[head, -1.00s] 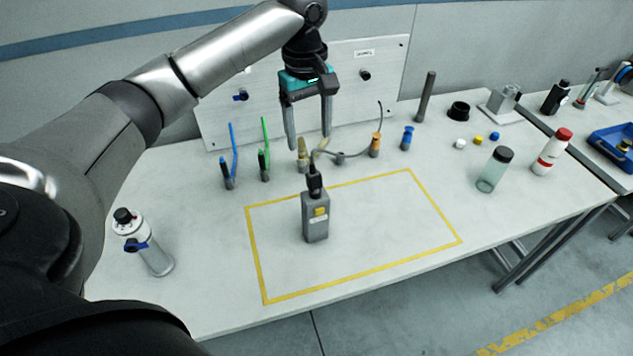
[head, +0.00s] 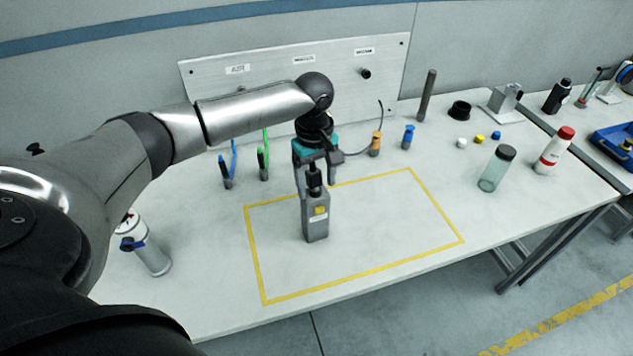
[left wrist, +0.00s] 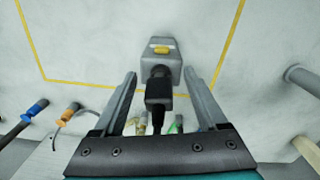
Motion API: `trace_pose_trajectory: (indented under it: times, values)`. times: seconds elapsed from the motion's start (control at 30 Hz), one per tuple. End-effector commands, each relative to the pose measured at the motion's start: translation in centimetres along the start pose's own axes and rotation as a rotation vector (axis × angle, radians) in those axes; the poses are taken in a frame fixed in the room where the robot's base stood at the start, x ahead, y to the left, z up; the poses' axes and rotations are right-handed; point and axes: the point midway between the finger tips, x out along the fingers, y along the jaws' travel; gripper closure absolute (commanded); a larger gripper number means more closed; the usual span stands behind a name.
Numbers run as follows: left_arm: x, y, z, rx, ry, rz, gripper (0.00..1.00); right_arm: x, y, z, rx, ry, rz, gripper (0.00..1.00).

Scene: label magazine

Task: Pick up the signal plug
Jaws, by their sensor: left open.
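A grey box (head: 316,226) with a yellow button stands upright inside the yellow outline on the table. A black plug-like piece (head: 314,183) sits upright on its top; no readable label shows whether this is the signal plug. My left gripper (head: 317,188) is open, pointing down over the box, one finger on either side of the black piece. In the left wrist view, the black piece (left wrist: 158,90) lies between the open fingers (left wrist: 160,76), with gaps on both sides, and the grey box (left wrist: 160,45) is beyond it. My right gripper is not in view.
Blue and green-handled tools (head: 263,163) stand behind, left. An orange-topped piece (head: 375,145) with a grey cable and a blue-topped piece (head: 408,137) stand back right. A panel (head: 385,75) rises behind. The outlined area right of the box is clear.

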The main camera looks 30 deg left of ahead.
Motion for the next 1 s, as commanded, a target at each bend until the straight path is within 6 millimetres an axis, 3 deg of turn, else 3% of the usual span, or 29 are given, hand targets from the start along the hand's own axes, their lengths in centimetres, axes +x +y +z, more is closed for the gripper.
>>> trace_pose_trajectory:
  times: [0.27,0.9,1.0]
  values:
    - [0.28,0.02,-0.01,0.000,0.000,0.001,0.26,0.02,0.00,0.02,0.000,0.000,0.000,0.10]
    - [0.23,0.01,-0.04,0.000,0.001,0.001,0.98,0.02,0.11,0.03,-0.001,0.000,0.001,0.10]
    - [0.23,0.01,-0.04,0.000,0.001,0.001,1.00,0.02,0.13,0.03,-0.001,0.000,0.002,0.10]
